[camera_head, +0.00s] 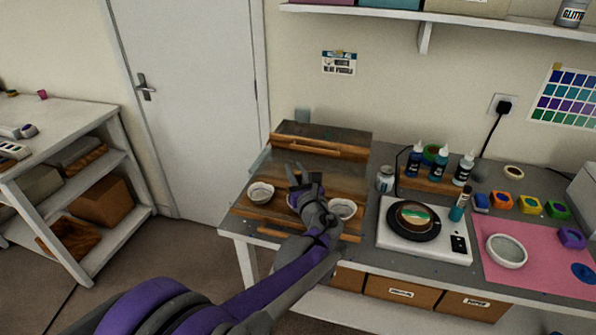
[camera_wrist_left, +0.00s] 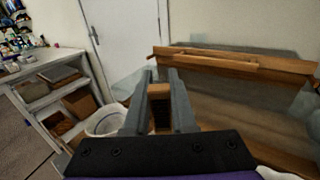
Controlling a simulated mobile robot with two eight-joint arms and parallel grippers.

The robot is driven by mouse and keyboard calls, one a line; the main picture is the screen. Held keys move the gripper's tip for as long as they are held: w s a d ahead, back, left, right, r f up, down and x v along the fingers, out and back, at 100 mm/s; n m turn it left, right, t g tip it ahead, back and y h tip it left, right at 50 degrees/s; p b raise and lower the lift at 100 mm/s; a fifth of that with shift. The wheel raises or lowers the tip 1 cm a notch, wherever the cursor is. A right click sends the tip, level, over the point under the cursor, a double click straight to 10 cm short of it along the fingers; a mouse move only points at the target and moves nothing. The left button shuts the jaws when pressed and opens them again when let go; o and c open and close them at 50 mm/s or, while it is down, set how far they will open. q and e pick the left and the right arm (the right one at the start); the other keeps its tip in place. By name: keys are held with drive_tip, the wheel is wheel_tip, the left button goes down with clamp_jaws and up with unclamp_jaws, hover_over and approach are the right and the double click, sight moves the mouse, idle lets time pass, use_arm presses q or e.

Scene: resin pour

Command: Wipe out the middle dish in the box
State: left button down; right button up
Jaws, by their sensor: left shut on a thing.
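The box (camera_head: 240,210) is a wood-framed tray with clear walls at the left end of the grey table. A white dish (camera_head: 260,193) sits at its left and another white dish (camera_head: 343,209) at its right. Of the middle dish (camera_head: 291,201) only a sliver shows; my left gripper and wrist hide the rest. My left gripper (camera_head: 298,172) is over the middle of the box. In the left wrist view its fingers (camera_wrist_left: 160,100) are shut on a small brown piece (camera_wrist_left: 159,94), which I cannot identify. A white dish (camera_wrist_left: 105,122) shows left of the fingers. My right gripper is not in view.
A wooden bar with a handle (camera_head: 322,147) runs along the back of the box. Right of it stand a jar (camera_head: 385,179), a white scale (camera_head: 425,245) with a black round plate, bottles (camera_head: 439,160) and a pink mat (camera_head: 530,267). A white shelf unit (camera_head: 75,165) stands left.

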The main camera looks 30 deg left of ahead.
use_arm(q)
drive_tip(key=shift+s+d, duration=0.15)
drive_tip(key=shift+s, duration=0.15)
drive_tip(key=shift+d, duration=0.4)
drive_tip(key=shift+w+d, duration=0.15)
drive_tip(key=shift+w, duration=0.3)
drive_tip(key=shift+w+a, duration=0.15)
drive_tip(key=shift+a, duration=0.15)
drive_tip(key=shift+s+a, duration=0.2)
drive_tip(key=shift+a, duration=0.15)
drive_tip(key=shift+s+d, duration=0.1)
drive_tip(key=shift+s, duration=0.3)
drive_tip(key=shift+d, duration=0.4)
drive_tip(key=shift+w+d, duration=0.15)
drive_tip(key=shift+w, duration=0.35)
drive_tip(key=shift+w+a+b, duration=0.1)
drive_tip(key=shift+a+b, duration=0.2)
drive_tip(key=shift+a, duration=0.1)
drive_tip(key=shift+s+d, duration=0.1)
drive_tip(key=shift+s, duration=0.25)
